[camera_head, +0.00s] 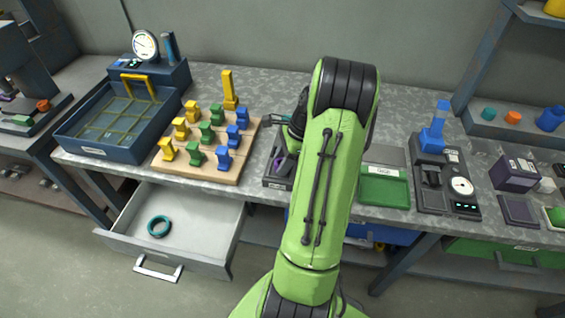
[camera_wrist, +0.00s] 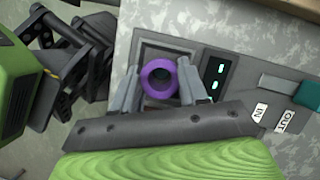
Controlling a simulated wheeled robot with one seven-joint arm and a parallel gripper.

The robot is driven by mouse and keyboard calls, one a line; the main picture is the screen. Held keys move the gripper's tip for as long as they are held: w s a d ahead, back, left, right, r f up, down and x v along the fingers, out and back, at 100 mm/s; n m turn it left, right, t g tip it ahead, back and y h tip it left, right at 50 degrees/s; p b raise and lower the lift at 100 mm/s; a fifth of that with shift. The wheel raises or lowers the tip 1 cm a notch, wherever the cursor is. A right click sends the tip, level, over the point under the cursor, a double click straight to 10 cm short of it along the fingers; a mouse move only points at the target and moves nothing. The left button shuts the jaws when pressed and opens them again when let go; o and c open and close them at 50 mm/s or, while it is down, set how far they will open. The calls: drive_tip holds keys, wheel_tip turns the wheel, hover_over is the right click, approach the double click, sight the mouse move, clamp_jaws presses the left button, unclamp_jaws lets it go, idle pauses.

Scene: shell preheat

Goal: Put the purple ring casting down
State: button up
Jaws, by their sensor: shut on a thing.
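The purple ring casting (camera_wrist: 148,70) shows in the wrist view between the two fingers of my gripper (camera_wrist: 158,84), which is shut on it. The ring's hole faces the camera. Behind it is a dark square bay (camera_wrist: 150,50) of a grey bench device. I cannot tell whether the ring touches the bay floor or hangs just above it. In the head view a bit of the purple ring (camera_head: 280,164) shows at the device (camera_head: 274,182), beside my green arm, which hides most of my gripper.
The device has a panel with green lights (camera_wrist: 215,75), IN and OUT labels (camera_wrist: 272,116) and a teal-ended lever (camera_wrist: 308,95). A wooden board (camera_head: 243,160) with coloured pieces stands left of it, a green tray (camera_head: 384,190) right. An open drawer (camera_head: 205,225) holds a teal ring (camera_head: 151,232).

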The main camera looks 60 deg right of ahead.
drive_tip(key=o, duration=1.1)
